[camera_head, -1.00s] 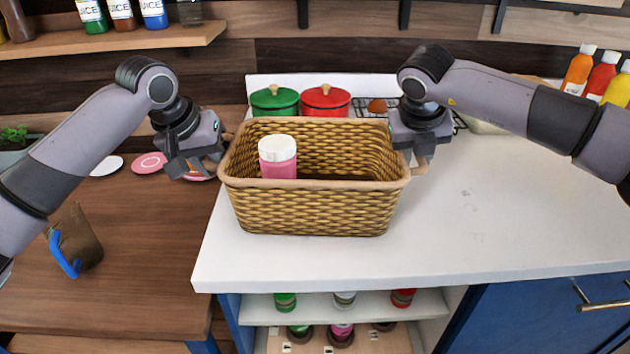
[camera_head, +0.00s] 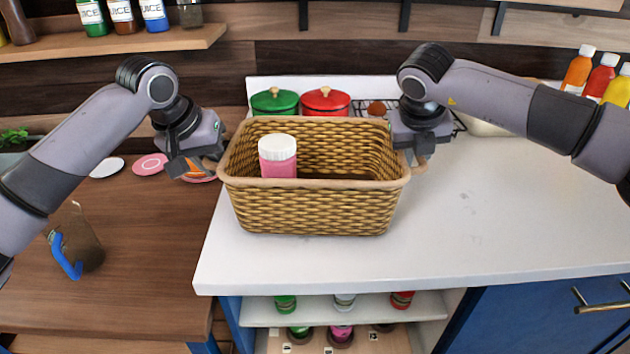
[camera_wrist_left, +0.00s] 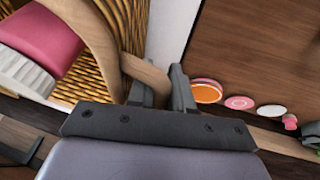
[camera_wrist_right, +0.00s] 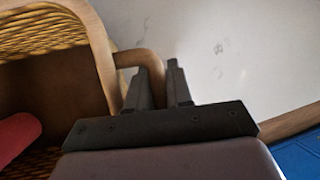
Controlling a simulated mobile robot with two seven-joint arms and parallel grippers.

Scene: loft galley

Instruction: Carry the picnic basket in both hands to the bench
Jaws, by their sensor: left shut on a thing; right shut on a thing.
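The wicker picnic basket (camera_head: 312,210) is upright at the white counter's left part in the head view. A pink jar with a white lid (camera_head: 278,160) stands inside it; the jar also shows in the left wrist view (camera_wrist_left: 40,40). My left gripper (camera_head: 208,166) is shut on the basket's left handle (camera_wrist_left: 146,74). My right gripper (camera_head: 418,158) is shut on the basket's right handle (camera_wrist_right: 140,60). I cannot tell whether the basket's underside touches the counter. The bench is not clearly identifiable.
The white counter (camera_head: 520,215) is clear to the right. Green (camera_head: 275,101) and red (camera_head: 325,101) pots stand behind the basket. Bottles (camera_head: 600,75) stand at back right.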

